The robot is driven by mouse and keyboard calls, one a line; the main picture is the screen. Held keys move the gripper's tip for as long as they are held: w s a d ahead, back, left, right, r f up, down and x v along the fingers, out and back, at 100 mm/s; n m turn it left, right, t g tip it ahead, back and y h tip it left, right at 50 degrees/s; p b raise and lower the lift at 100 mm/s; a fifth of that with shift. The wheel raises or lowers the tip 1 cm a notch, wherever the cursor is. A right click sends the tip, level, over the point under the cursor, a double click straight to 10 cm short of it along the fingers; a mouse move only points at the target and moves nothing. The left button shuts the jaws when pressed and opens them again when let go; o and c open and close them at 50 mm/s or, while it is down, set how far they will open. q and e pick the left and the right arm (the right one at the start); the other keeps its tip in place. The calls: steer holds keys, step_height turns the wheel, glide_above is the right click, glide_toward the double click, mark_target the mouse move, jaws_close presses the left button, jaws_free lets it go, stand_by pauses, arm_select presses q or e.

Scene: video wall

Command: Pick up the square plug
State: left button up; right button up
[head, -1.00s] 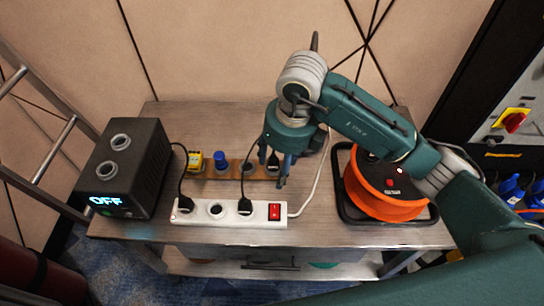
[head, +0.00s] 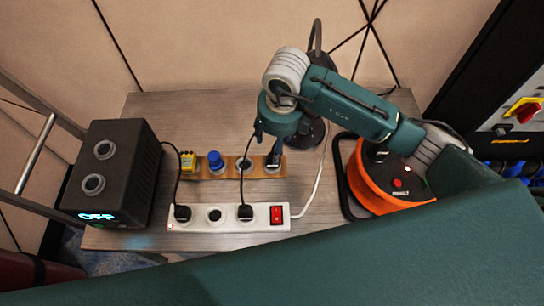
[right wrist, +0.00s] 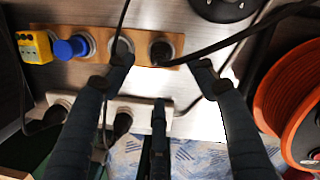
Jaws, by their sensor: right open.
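A yellow, box-shaped plug (head: 188,161), which looks like the square one, sits at the left end of a wooden board on the table. It also shows at the upper left of the right wrist view (right wrist: 35,47). A round blue plug (head: 215,160) sits beside it, then a socket (head: 243,164), then a black plug (head: 272,164) at the board's right end. My right gripper (head: 268,145) is open and empty above the board's right end. In the right wrist view its fingers (right wrist: 163,75) stand apart on either side of the black plug (right wrist: 161,50). My left gripper is out of view.
A white power strip (head: 190,223) with two black plugs and a red switch lies in front of the board. A black box (head: 118,170) reading OFF stands at the left. An orange cable reel (head: 370,185) stands at the right. Cables cross the board.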

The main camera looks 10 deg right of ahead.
steer(key=f, duration=0.3)
steer(key=shift+w+f+p, duration=0.2)
steer(key=shift+f+p, duration=0.15)
steer(key=shift+f, duration=0.05)
steer(key=shift+a+f, duration=0.1)
steer(key=shift+f, duration=0.45)
steer(key=f+p, duration=0.1)
steer(key=f, duration=0.2)
steer(key=shift+w+a+f, duration=0.1)
steer(key=shift+w+f, duration=0.2)
steer(key=shift+f, duration=0.25)
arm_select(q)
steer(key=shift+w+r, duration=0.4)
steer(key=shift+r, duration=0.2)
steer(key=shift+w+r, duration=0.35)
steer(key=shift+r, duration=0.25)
arm_select(e)
steer(key=shift+c, duration=0.5)
steer(key=c, duration=1.3)
